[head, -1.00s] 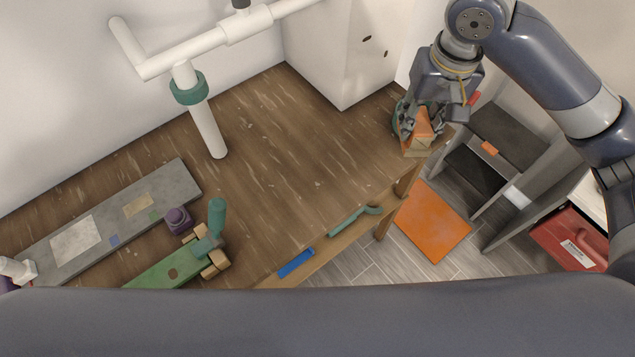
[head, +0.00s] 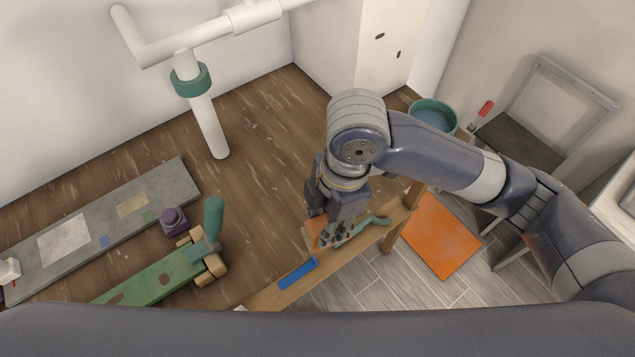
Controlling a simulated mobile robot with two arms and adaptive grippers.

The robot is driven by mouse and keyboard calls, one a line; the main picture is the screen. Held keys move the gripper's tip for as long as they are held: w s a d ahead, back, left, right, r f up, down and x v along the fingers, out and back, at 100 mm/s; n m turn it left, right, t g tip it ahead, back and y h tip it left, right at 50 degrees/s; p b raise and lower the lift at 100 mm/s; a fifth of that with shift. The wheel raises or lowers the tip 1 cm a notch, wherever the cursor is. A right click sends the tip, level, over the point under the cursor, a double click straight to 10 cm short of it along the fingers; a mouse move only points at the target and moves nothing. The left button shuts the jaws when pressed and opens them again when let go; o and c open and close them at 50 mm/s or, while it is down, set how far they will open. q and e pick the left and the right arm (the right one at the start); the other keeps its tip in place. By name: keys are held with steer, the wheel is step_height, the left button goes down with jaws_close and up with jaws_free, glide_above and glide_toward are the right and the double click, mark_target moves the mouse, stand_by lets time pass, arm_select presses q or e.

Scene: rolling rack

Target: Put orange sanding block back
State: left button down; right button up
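The orange sanding block (head: 315,229) has an orange face and a tan side. It is between the fingers of my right gripper (head: 335,231), which is shut on it. The gripper and block are low over the narrow wooden ledge (head: 264,297), between its blue item and its teal-green tool. The fingers hide part of the block, and I cannot tell whether it touches the ledge. My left gripper is not in view.
The blue item (head: 298,273) and the teal-green tool (head: 373,222) lie on the ledge close to the gripper. A teal-rimmed round container (head: 434,105) stands at upper right. An orange mat (head: 440,240) lies on the floor.

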steer(key=shift+s+a+f+n, duration=0.2)
steer(key=shift+s+a+n, duration=0.6)
steer(key=shift+n, duration=0.4)
steer(key=shift+w+a, duration=0.1)
steer(key=shift+w, duration=0.05)
steer(key=w+p, duration=0.1)
steer(key=w, duration=0.4)
steer(key=w+f+p, duration=0.1)
steer(key=w, duration=0.4)
steer(key=w+p, duration=0.1)
steer(key=w, duration=0.4)
steer(key=shift+w+f+p, duration=0.15)
steer(key=shift+f+p, duration=0.1)
steer(key=shift+p, duration=0.05)
step_height(320, 180, down, 2)
steer(key=shift+f+p, duration=0.2)
steer(key=shift+p, duration=0.55)
steer(key=shift+f, duration=0.4)
steer(key=shift+w+f, duration=0.1)
steer(key=shift+f, duration=0.1)
